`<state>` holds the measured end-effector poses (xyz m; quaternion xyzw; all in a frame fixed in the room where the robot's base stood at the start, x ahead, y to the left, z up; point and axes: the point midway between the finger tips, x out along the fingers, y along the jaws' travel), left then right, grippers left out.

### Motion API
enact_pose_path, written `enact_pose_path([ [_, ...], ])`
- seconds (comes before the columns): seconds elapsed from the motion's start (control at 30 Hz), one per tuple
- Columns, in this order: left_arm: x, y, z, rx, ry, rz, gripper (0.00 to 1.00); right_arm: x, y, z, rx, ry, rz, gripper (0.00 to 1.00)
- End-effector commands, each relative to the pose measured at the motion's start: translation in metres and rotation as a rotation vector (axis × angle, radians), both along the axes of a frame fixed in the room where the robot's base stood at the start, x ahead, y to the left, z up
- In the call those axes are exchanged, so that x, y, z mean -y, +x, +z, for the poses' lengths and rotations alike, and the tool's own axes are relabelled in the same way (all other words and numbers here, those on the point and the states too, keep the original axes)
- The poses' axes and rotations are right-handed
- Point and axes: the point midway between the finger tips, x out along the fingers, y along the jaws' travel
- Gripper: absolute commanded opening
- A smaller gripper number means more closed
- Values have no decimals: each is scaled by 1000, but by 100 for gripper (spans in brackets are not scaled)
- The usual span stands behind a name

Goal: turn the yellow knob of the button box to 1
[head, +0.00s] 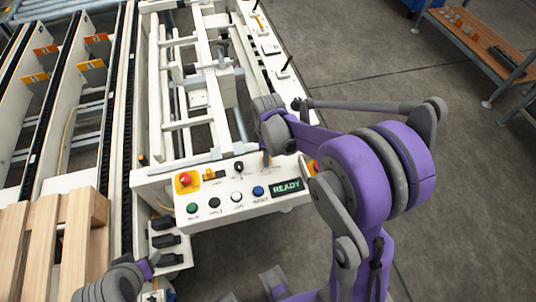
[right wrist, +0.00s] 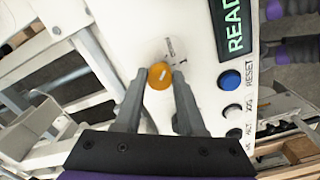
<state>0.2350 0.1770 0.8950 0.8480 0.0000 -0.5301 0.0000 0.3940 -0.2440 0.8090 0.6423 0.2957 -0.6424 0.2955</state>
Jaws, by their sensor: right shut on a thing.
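The button box (head: 222,199) is a white sloped panel at the front of the machine. Its yellow knob (right wrist: 160,76) is round with a small pale line on top, seen in the right wrist view. My right gripper (right wrist: 160,80) is shut on it, one finger on each side. In the head view my right gripper (head: 266,155) points down at the panel's top edge and mostly hides the knob. The knob's scale marks are too small to read. Part of my left arm shows at the lower left of the head view; its fingers cannot be made out.
The panel carries a red emergency button (head: 185,180), a black knob (head: 238,167), a READY display (head: 287,188) and green, black, white and blue buttons (head: 258,191). A wooden pallet (head: 40,250) lies at the left. Open grey floor is at the right.

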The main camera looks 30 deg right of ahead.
Motion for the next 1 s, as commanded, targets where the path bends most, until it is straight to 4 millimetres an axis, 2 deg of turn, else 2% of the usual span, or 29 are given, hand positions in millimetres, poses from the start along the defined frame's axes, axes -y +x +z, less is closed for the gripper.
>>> enact_pose_path([
  [0.17, 0, -1, -4, -2, 0, 0, 62, 0, 0, 0, 0, 0, -76, 0],
  [0.7, 0, -4, -20, -8, 0, 0, 62, -1, -1, -1, -1, -1, -509, 0],
  [1.0, 0, -5, -24, -9, 0, 0, 62, -1, -1, 0, 0, -2, -686, 0],
])
